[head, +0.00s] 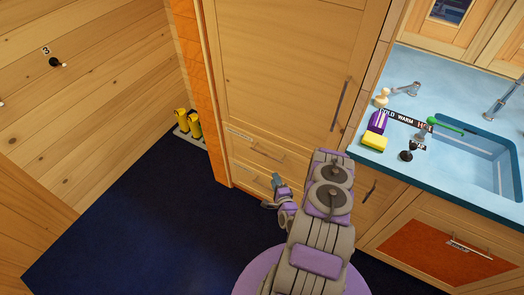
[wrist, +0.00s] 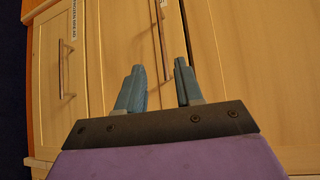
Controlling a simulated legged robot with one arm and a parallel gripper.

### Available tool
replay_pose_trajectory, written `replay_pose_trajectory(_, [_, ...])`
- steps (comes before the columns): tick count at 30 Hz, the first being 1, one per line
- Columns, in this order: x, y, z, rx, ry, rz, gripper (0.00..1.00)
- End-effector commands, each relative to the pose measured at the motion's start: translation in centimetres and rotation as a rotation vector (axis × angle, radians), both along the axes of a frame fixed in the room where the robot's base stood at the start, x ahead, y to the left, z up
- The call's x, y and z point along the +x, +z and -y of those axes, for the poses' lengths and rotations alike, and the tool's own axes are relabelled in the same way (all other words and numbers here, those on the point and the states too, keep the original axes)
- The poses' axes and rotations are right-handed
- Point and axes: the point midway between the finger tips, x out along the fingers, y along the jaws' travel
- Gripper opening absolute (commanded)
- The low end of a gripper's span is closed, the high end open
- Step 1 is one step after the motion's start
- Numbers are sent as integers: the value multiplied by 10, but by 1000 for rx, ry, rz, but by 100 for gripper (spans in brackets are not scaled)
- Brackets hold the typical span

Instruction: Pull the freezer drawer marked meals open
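The freezer drawers are pale wood fronts with bar handles and small white labels, low in a tall cabinet. In the head view the upper drawer (head: 245,148) has a label and a bar handle (head: 268,154); the lower drawer (head: 248,178) is partly behind my arm. I cannot read which label says meals. Both drawers look shut. My gripper (head: 276,180) is in front of the lower drawer area. In the wrist view my gripper (wrist: 158,75) is open and empty; one bar handle (wrist: 162,38) shows beyond and between its fingers, another handle (wrist: 61,68) to the left.
A tall door (head: 290,60) with a vertical handle is above the drawers. A blue counter (head: 440,165) with a sink is at the right. Yellow boots (head: 188,125) stand by the left wall. The dark blue floor (head: 130,215) at the left is clear.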

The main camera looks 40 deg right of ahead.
Motion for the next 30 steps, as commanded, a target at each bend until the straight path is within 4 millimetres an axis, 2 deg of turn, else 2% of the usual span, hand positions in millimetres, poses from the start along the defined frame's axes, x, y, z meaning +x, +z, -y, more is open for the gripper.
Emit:
replay_pose_trajectory(4, [6,-1,2,3,-2,11,36])
replay_pose_trajectory(7, [19,-3,7,0,0,12,36])
replay_pose_trajectory(22, [108,-16,42,-2,-3,13,36])
replay_pose_trajectory(30, [144,-23,58,2,-4,9,36])
